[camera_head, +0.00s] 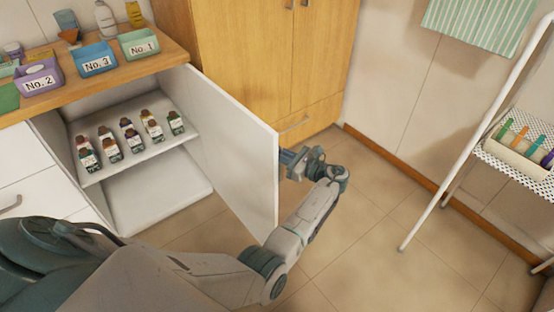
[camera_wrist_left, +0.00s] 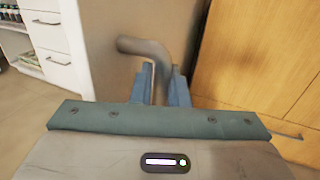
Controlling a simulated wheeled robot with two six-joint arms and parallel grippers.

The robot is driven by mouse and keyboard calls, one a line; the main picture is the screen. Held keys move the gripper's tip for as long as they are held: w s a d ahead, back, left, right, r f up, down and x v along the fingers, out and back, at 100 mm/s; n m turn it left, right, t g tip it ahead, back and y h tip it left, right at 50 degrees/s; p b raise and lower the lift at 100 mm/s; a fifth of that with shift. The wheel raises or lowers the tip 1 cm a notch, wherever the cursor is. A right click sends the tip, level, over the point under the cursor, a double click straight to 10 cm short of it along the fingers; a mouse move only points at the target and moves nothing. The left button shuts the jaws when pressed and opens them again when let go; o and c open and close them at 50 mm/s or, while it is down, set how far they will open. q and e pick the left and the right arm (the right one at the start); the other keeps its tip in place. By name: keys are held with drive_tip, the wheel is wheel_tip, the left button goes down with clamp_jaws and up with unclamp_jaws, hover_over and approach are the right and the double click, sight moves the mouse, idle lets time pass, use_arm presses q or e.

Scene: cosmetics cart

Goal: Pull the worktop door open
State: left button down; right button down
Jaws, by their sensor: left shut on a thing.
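The white worktop door (camera_head: 237,150) stands swung wide open in the head view, its free edge toward the lower right. My left gripper (camera_head: 290,158) is at the outer face of the door, near its free edge. In the left wrist view the blue fingers (camera_wrist_left: 162,88) are shut on the grey bent door handle (camera_wrist_left: 148,47). The door panel (camera_wrist_left: 108,45) fills the space behind the handle there. My right gripper is not in view.
The open cabinet shows a shelf (camera_head: 118,165) with several small bottles. The worktop (camera_head: 160,62) above carries labelled bins. A wooden cupboard (camera_head: 250,50) stands behind the door. A white rack (camera_head: 470,130) stands at right, with clear floor between.

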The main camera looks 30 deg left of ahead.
use_arm(q)
drive_tip(key=shift+w, duration=0.15)
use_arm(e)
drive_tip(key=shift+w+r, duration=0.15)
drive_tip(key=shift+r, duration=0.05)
use_arm(q)
drive_tip(key=c, duration=1.8)
unclamp_jaws()
drive_tip(key=shift+a, duration=0.15)
